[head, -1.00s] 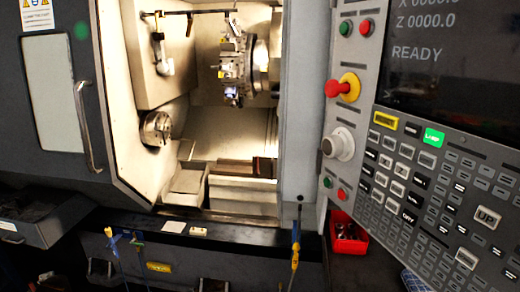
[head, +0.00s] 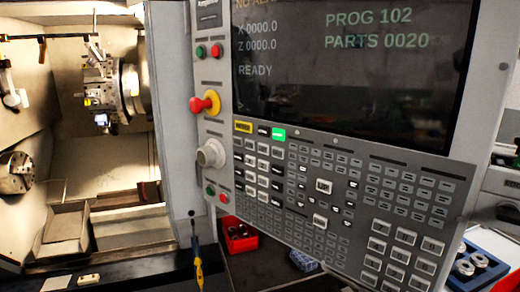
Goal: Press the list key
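The machine's control panel (head: 345,150) fills the middle and right of the head view. Its screen (head: 350,75) reads READY, PROG 102 and PARTS 0020. Below the screen is a keypad with many small grey, white and black keys. Most labels are too small to read, so I cannot tell which one is the list key. Two larger white keys, an upper one (head: 323,186) and a lower one (head: 320,220), stand out mid-keypad. My gripper is not in view.
A red emergency stop (head: 203,104) and a round white knob (head: 211,153) stick out on the panel's left. The lathe's open chamber with its turret (head: 103,85) is at left. A red bin (head: 238,238) sits below the panel, a blue parts tray (head: 490,277) at lower right.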

